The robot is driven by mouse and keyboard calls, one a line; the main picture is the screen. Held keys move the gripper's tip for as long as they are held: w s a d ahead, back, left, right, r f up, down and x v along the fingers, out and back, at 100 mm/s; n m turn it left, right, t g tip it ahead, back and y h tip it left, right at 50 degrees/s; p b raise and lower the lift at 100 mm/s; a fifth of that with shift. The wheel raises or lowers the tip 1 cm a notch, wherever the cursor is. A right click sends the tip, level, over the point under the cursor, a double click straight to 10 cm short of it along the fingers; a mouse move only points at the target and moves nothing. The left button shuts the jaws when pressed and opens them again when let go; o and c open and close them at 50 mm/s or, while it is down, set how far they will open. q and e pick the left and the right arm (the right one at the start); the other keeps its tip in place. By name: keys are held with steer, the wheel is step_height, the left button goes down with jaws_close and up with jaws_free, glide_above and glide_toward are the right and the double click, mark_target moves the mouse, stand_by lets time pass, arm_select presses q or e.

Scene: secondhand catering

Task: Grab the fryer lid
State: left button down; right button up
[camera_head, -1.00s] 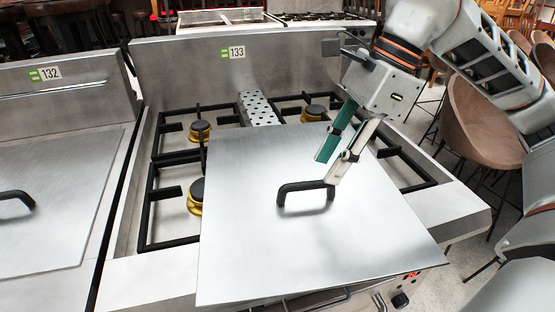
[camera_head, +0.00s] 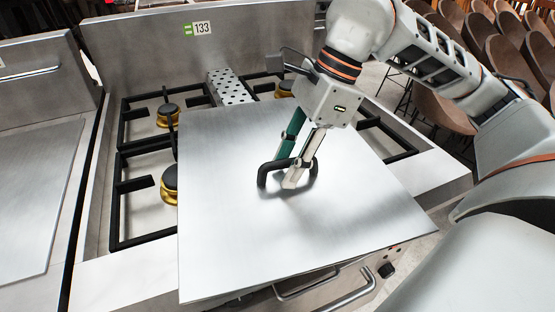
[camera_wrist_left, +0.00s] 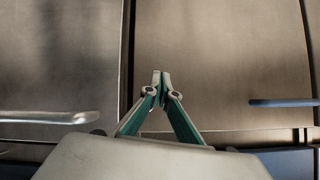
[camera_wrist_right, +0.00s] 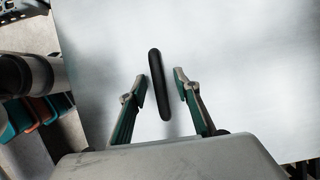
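The fryer lid (camera_head: 240,220) is a flat square steel sheet with a black bar handle (camera_head: 264,176), lying over the right part of the stove marked 133. In the head view my right gripper (camera_head: 292,176) is down at the handle. In the right wrist view the lid (camera_wrist_right: 245,70) fills most of the picture, and the handle (camera_wrist_right: 159,85) stands between the open fingers of my right gripper (camera_wrist_right: 160,88), with a gap on both sides. My left gripper (camera_wrist_left: 160,76) shows in the left wrist view with its fingertips together and nothing visible between them.
Black burner grates (camera_head: 130,190) with brass burners show left of the lid. A perforated steel box (camera_head: 230,87) stands behind it. Another steel unit (camera_head: 35,190) is at the left. Brown chairs (camera_head: 505,60) stand at the back right. Cabinet fronts with handles face my left gripper.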

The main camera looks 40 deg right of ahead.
steer(key=shift+r, duration=0.1)
jaws_close()
steer(key=shift+r, duration=0.1)
steer(key=shift+r, duration=0.1)
